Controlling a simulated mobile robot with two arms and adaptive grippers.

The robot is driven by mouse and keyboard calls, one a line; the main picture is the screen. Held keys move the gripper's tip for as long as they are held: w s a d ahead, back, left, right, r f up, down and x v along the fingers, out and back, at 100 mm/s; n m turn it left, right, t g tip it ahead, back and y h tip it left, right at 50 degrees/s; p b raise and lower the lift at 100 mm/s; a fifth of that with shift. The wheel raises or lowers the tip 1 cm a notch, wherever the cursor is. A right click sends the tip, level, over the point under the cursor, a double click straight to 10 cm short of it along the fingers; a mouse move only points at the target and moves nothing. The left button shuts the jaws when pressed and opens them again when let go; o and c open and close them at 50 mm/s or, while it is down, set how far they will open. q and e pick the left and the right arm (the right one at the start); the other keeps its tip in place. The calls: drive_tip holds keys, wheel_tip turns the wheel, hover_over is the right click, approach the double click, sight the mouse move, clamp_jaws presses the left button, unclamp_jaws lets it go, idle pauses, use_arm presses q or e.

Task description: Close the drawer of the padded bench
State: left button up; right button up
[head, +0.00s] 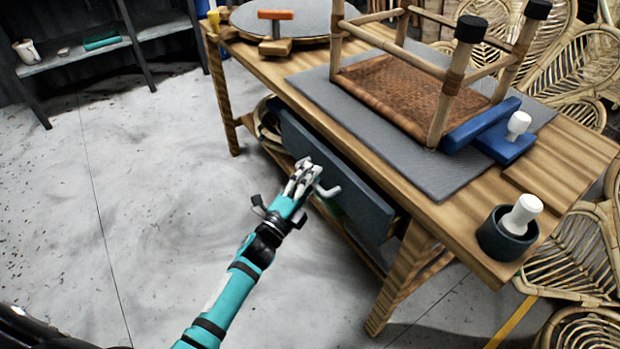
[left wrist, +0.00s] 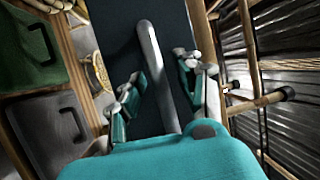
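The padded bench is a wooden workbench (head: 570,165) with a grey pad (head: 400,165) on top. Its drawer has a dark blue-grey front (head: 358,192) below the bench top's long edge. The front looks out from the bench frame, but how far is hard to tell. A grey bar handle (head: 328,191) sticks out from the drawer front; it also shows in the left wrist view (left wrist: 153,65). My left gripper (head: 303,172) is at the handle. In the left wrist view its fingers (left wrist: 158,88) are apart, one on each side of the bar. My right gripper is out of view.
An upturned rattan stool (head: 400,90), blue blocks (head: 482,125) and a dark cup (head: 507,235) stand on the bench. Green (left wrist: 30,45) and grey (left wrist: 50,125) cases lie beside the drawer front in the left wrist view. The floor at left is clear.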

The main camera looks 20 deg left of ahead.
sight(324, 173)
use_arm(q)
clamp_jaws()
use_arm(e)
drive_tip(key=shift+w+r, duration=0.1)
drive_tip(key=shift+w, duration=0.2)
use_arm(q)
drive_tip(key=shift+w+d+f, duration=0.1)
drive_tip(key=shift+w+d, duration=0.05)
drive_tip(key=shift+w, duration=0.05)
drive_tip(key=w+d+b, duration=0.1)
drive_tip(key=w+d, duration=0.1)
drive_tip(key=shift+w+d, duration=0.1)
drive_tip(key=shift+w, duration=0.25)
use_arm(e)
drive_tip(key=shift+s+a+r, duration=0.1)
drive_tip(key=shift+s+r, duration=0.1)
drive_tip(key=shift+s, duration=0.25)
